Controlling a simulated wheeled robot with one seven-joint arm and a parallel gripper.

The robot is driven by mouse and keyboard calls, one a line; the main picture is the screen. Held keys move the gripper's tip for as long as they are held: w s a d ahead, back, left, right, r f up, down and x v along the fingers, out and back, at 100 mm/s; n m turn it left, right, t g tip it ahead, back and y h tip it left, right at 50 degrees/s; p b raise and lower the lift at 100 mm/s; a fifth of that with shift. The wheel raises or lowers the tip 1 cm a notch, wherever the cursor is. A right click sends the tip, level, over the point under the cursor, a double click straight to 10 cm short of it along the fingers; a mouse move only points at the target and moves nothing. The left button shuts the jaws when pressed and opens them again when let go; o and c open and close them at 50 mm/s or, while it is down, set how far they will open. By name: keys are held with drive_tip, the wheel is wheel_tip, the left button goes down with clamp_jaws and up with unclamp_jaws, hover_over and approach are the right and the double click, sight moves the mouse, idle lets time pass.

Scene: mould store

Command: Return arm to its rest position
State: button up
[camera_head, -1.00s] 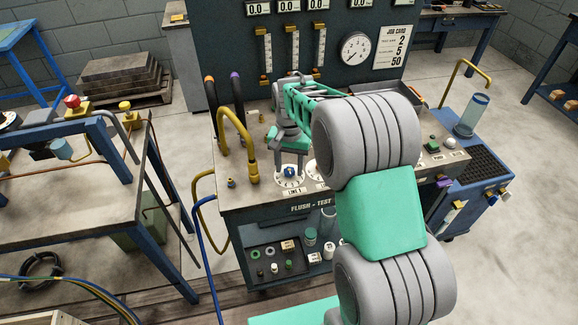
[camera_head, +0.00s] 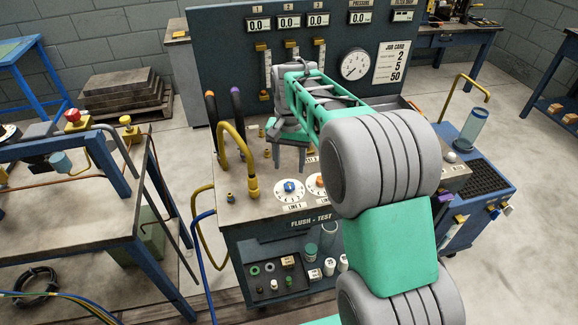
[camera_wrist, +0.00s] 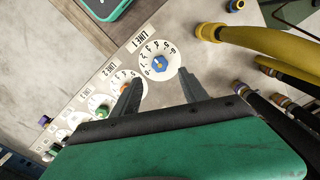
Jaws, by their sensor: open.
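My gripper (camera_head: 287,160) is open and empty. It hangs with its fingers pointing down above the flush-test bench (camera_head: 240,197), behind the LINE 1 dial as seen from the head camera. The LINE 1 dial has a blue knob (camera_head: 289,187) and is clear of the fingers. In the wrist view my gripper's two fingers (camera_wrist: 161,82) stand apart, with the blue knob (camera_wrist: 159,64) showing beyond and between their tips. An orange knob (camera_head: 319,181) is to its right in the head view. My arm stretches over the bench's right part and hides some of its top.
Yellow hose (camera_head: 233,145) and dark hoses rise left of my gripper. A gauge panel (camera_head: 230,55) stands behind it, with a job card (camera_head: 392,62) reading 2, 5, 50. A blue-framed table (camera_head: 60,185) is at left. A clear cylinder (camera_head: 474,127) stands at right.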

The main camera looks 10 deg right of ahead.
drive_tip(key=shift+s+r, duration=0.25)
drive_tip(key=s+r+n+t, duration=0.1)
drive_tip(key=s+n+t, duration=0.2)
drive_tip(key=s, duration=1.7)
drive_tip(key=n, duration=0.2)
drive_tip(key=shift+s+a+r+n, duration=0.15)
drive_tip(key=shift+s+a+n, duration=0.1)
drive_tip(key=shift+n, duration=0.05)
